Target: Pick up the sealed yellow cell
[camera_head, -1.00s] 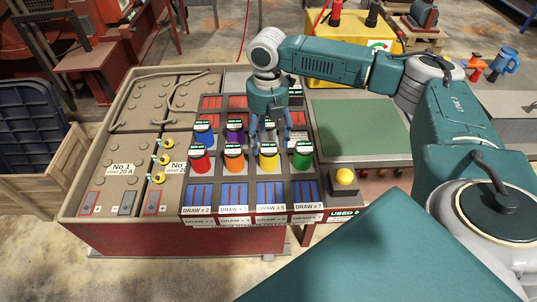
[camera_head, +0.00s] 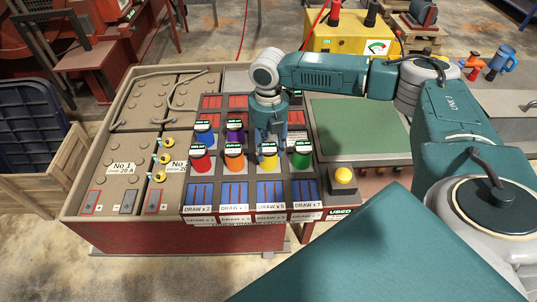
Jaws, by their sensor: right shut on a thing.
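The yellow cell (camera_head: 269,163) stands upright in the front row of the slotted rack (camera_head: 181,203), between an orange cell (camera_head: 234,161) and a green cell (camera_head: 302,159). It has a dark band with a pale label near its top. My right gripper (camera_head: 269,150) has come down over it from above and is shut on its upper part. The fingers partly hide the cell. Its base still looks to be in or at its slot; I cannot tell if it is raised. My left gripper is not in view.
A red cell (camera_head: 200,162) stands at the left of the row, with blue (camera_head: 204,136) and purple (camera_head: 235,134) cells behind. A yellow button (camera_head: 343,176) is right of the rack, below a green panel (camera_head: 344,127).

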